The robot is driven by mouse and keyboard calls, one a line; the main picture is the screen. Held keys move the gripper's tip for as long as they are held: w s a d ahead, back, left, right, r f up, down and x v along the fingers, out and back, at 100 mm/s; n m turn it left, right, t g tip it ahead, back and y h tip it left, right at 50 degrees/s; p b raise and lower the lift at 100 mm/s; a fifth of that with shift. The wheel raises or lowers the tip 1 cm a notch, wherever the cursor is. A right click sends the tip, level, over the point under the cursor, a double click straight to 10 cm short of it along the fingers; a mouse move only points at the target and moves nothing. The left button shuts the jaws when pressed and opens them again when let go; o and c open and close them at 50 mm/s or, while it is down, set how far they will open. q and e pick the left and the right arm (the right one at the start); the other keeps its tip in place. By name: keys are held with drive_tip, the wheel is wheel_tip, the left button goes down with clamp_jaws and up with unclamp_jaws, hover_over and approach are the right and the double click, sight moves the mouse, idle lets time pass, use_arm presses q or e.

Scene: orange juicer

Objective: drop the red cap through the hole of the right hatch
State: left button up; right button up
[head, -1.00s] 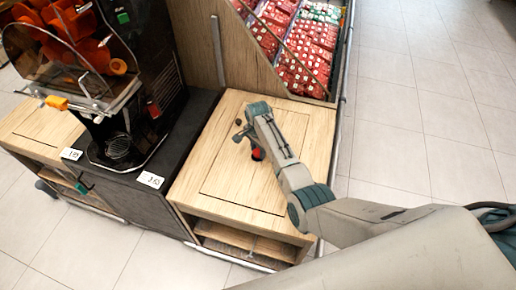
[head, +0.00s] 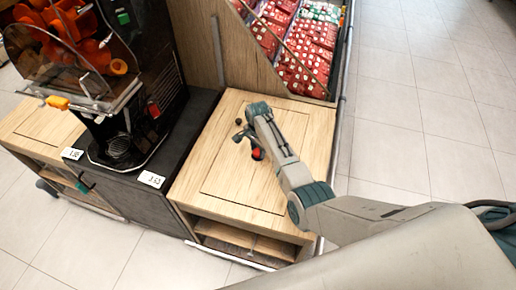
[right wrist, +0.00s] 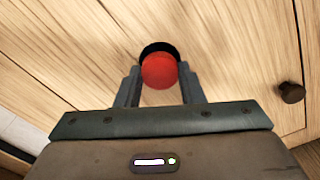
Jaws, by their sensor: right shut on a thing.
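The red cap (right wrist: 159,71) is between the fingertips of my right gripper (right wrist: 159,88) in the right wrist view. The gripper is shut on it. The cap also shows as a small red spot (head: 257,154) under the gripper in the head view. A round black hole (right wrist: 158,47) in the wooden hatch shows just beyond the cap, partly hidden by it. The right hatch (head: 222,185) is a light wood panel on top of the counter. The cap appears above the hatch, close to the hole; the exact height is unclear. My left gripper is not in view.
A dark round knob (right wrist: 291,92) stands on the wood to the right in the wrist view. The black juicer (head: 140,60) with oranges stands left of the hatch. Shelves of red packages (head: 305,60) are behind. Tiled floor is open on the right.

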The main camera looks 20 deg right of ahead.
drive_tip(key=o, duration=1.3)
drive_tip(key=shift+o, duration=0.2)
drive_tip(key=shift+r, duration=0.1)
wheel_tip(320, 180, up, 7)
drive_tip(key=p, duration=0.7)
drive_tip(key=shift+p, duration=0.35)
